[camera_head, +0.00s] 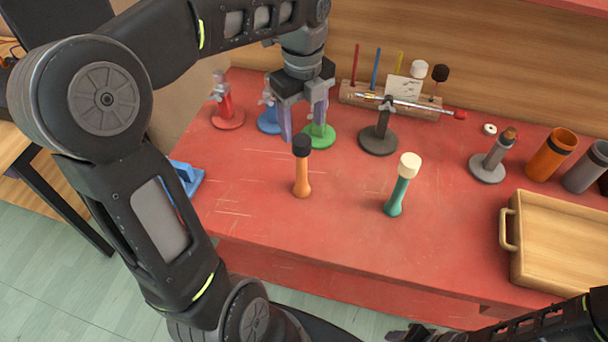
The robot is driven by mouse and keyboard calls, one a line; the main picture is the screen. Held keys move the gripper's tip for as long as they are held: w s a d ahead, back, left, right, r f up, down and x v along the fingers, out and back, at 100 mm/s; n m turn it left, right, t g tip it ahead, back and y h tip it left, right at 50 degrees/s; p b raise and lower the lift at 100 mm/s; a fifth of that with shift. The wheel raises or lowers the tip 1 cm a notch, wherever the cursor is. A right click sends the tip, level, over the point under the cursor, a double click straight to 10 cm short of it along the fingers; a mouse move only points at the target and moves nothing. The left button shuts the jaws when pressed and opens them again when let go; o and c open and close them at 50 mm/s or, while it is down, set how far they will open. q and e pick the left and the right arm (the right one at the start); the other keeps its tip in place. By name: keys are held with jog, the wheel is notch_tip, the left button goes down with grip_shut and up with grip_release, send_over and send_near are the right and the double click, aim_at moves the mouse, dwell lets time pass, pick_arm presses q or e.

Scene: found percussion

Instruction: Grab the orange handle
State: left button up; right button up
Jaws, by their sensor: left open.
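The orange handle (302,181) stands upright on the red table, with a black head (302,146) on its top end. My left gripper (303,125) points down with its two fingers apart and nothing between them. In the picture it is just above and behind the black head, apart from the orange handle as far as I can see. A dark part of my right arm shows at the bottom right, and its jaw state cannot be made out.
A teal handle with a cream head (402,185) stands to the right. Behind are a green-based stand (319,136), a dark stand (379,138) and a wooden rack (425,109). A wooden tray (560,244) and an orange cup (551,155) are at right.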

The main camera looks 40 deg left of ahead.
aim_at(302, 140)
pick_arm(q)
jog(key=shift+f, duration=1.3)
jog(key=shift+s+f+p, duration=0.15)
jog(key=shift+f+p, duration=0.55)
jog(key=shift+f, duration=1.95)
grip_shut()
